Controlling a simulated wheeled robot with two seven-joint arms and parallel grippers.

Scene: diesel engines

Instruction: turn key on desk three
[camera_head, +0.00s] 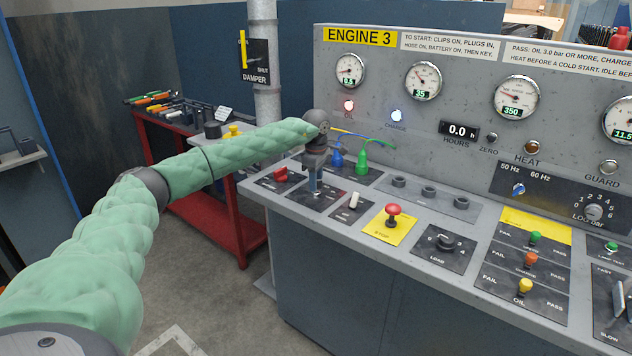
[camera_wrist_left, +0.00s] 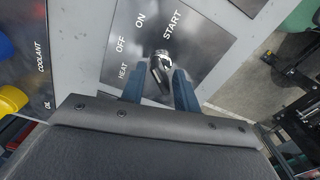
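The key (camera_wrist_left: 160,68), dark with a silver part, stands in the black key plate (camera_wrist_left: 150,45) marked HEAT, OFF, ON and START in the left wrist view. My left gripper (camera_wrist_left: 159,80) has its two blue fingers on either side of the key, with a visible gap between them; firm contact cannot be made out. In the head view my left gripper (camera_head: 315,182) points down onto the same plate on the ENGINE 3 desk (camera_head: 290,212), and hides the key there. My right gripper is in neither view.
Close by on the desk are a red switch (camera_head: 281,174), a white switch (camera_head: 354,200), a red STOP button (camera_head: 393,210), and a blue plug (camera_head: 337,158) and green plug (camera_head: 362,162) with cables. A red tool bench (camera_head: 237,230) stands left. The aisle floor is clear.

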